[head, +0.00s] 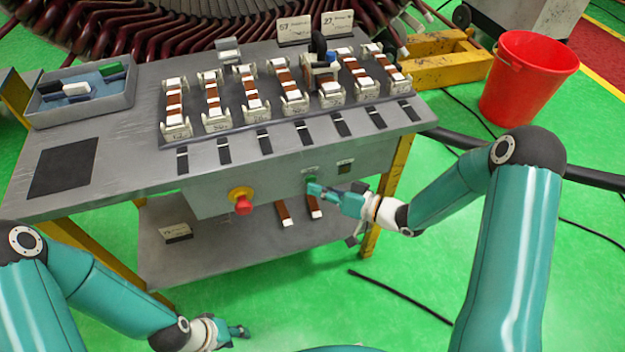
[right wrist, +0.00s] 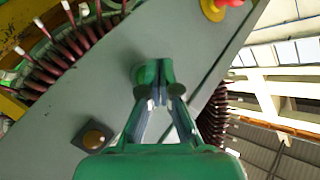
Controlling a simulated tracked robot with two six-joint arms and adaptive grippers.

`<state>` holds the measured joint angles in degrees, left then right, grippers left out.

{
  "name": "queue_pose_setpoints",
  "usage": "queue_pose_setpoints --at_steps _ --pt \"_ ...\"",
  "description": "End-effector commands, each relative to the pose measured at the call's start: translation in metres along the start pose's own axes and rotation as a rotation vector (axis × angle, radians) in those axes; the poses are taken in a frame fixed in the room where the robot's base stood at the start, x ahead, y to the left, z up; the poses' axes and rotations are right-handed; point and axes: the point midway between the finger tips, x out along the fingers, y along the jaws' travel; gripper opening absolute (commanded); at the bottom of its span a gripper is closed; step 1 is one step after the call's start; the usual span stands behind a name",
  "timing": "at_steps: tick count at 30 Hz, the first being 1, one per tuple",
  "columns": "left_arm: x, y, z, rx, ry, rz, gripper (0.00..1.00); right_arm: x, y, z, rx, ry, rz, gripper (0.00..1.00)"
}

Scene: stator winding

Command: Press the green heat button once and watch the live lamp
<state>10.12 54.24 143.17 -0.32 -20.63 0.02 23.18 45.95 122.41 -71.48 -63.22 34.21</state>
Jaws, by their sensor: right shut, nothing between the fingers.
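The green heat button (head: 311,180) is on the grey front panel of the bench, under a small label. My right gripper (head: 313,188) is shut and empty, its fingertips at the button. It also shows in the right wrist view (right wrist: 154,80), where the fingertips cover the button's place; I cannot tell whether they touch or press it. The live lamp (head: 346,167) sits in a dark square right of the button. In the right wrist view the lamp (right wrist: 95,137) is a dull amber-brown dome with no clear glow. My left gripper (head: 240,332) hangs low over the floor, its jaws too small to judge.
A red mushroom button on a yellow base (head: 242,203) is left on the same panel. The bench top (head: 135,150) carries a row of several coil holders and a grey tray (head: 85,105). Two brown strips lie on the lower shelf (head: 220,250). A red bucket (head: 525,85) stands right.

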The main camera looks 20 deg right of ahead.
Motion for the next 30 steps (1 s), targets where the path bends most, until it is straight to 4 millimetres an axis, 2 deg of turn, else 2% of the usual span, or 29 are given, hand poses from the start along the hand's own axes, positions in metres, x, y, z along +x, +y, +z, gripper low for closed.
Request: queue_pose_setpoints --at_steps 30 --pt "0.0016 -0.0006 0.0 0.0 0.0 0.0 0.4 0.0052 0.0042 -0.004 -0.001 0.0 0.001 0.0"
